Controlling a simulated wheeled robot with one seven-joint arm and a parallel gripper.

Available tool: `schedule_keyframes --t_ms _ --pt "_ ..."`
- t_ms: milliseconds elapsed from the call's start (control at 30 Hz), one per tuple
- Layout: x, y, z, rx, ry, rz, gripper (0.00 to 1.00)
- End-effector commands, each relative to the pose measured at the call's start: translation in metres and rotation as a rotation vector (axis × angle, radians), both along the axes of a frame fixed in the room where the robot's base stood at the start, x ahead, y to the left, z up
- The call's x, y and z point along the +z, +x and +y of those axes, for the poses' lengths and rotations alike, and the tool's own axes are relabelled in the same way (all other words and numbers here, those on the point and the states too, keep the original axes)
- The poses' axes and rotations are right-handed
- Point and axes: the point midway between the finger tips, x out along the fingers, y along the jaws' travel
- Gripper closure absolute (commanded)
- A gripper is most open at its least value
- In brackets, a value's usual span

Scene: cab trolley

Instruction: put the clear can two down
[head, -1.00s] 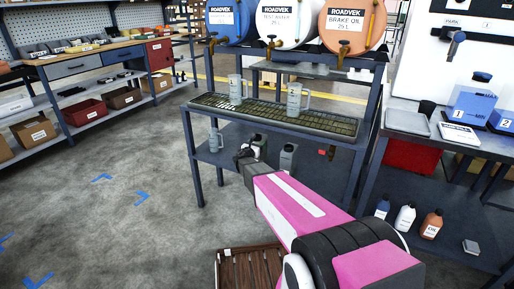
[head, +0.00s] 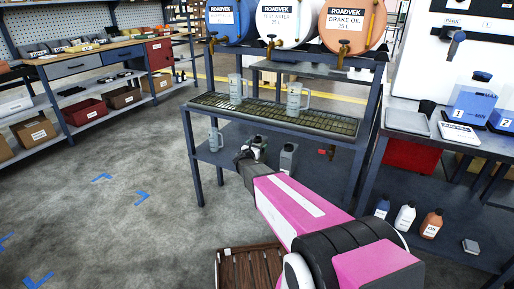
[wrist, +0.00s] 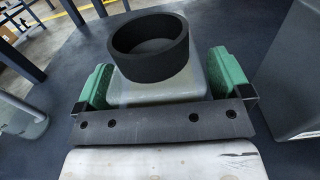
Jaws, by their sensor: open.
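A pale, greyish can with a wide black round cap (wrist: 150,45) stands upright on the lower shelf. In the wrist view its body (wrist: 160,91) is between the two green finger pads of my gripper (wrist: 155,88). The jaws are open, one pad on each side of the can; I cannot tell whether either touches it. In the head view my gripper (head: 248,157) is at the front of the lower shelf and partly hides this can (head: 260,142). The can's base is hidden.
A grey can (head: 288,157) stands close on the right, and a mug (head: 215,140) on the left. Two clear mugs (head: 235,88) stand on the drip grating (head: 265,118) above, below the drum taps. The rack's posts (head: 194,160) frame the lower shelf.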

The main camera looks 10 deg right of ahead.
Motion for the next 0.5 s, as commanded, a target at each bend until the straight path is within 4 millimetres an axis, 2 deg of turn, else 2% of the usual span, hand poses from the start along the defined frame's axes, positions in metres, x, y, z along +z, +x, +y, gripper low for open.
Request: schedule_keyframes --t_ms 500 --pt "0.001 -0.076 0.053 0.002 0.001 0.001 0.04"
